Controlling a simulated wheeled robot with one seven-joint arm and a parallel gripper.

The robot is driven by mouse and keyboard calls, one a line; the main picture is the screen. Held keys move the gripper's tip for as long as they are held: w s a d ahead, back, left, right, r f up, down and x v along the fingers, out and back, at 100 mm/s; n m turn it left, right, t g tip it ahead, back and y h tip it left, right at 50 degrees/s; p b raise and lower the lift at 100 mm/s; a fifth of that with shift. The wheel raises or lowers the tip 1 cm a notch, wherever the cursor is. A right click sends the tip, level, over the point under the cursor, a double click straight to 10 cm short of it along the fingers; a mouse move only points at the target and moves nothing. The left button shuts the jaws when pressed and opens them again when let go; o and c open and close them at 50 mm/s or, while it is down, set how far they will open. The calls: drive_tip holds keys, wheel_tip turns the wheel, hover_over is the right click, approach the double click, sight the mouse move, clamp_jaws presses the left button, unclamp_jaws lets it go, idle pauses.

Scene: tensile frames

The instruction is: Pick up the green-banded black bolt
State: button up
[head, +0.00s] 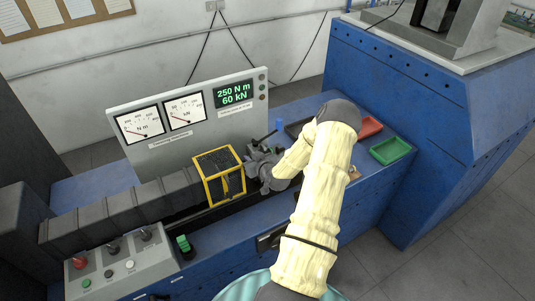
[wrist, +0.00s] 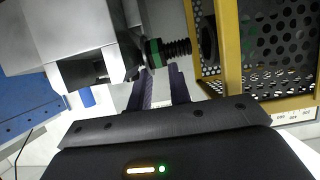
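A black threaded bolt with a green band (wrist: 170,50) shows in the wrist view. It lies between a grey metal block on the left and a yellow-framed cage on the right, its threaded end pointing towards the cage. My gripper (wrist: 158,74) has its two dark fingers apart with a gap between them. Their tips are just below the bolt in the picture, close to its banded end; I cannot tell whether they touch it. In the head view my arm hides the fingers, and I cannot make out this bolt there.
The yellow cage (head: 218,174) stands close beside my arm; it also fills the right of the wrist view (wrist: 232,45). The grey block (wrist: 75,35) is close on the left. Red (head: 369,127) and green (head: 391,150) trays lie at right. A control box (head: 122,268) stands at front left.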

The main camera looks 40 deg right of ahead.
clamp_jaws()
drive_tip(key=shift+r, duration=0.15)
wheel_tip(320, 180, up, 10)
drive_tip(key=b, duration=0.4)
idle(0.7)
